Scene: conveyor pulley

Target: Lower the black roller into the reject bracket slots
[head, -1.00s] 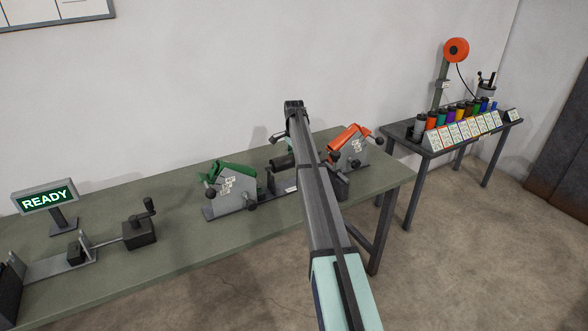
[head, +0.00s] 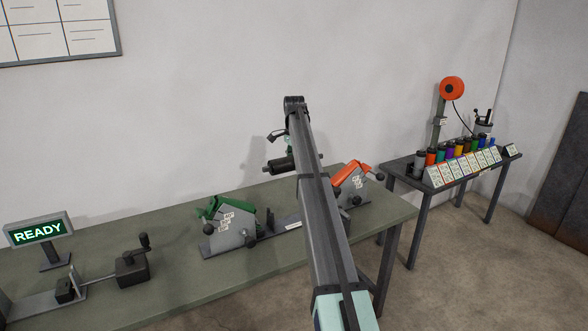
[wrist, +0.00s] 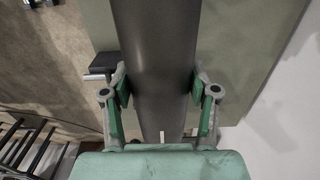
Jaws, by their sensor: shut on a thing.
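The black roller (head: 283,164) is held in the air above the green bench, in front of the wall; my arm hides its right part in the head view. In the wrist view the roller (wrist: 157,60) runs up the picture between the two green-padded fingers of my gripper (wrist: 160,95), which is shut on it. A bracket with a green clamp (head: 232,216) and a bracket with an orange clamp (head: 351,184) stand on the bench below. Which bracket is the reject one I cannot tell. Part of the space between them is hidden by my arm.
A READY sign (head: 39,230) and a hand crank (head: 133,265) are on the left of the bench (head: 178,230). A side table (head: 404,172) on the right holds several coloured cylinders and an orange reel (head: 452,88). The air around the roller looks clear.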

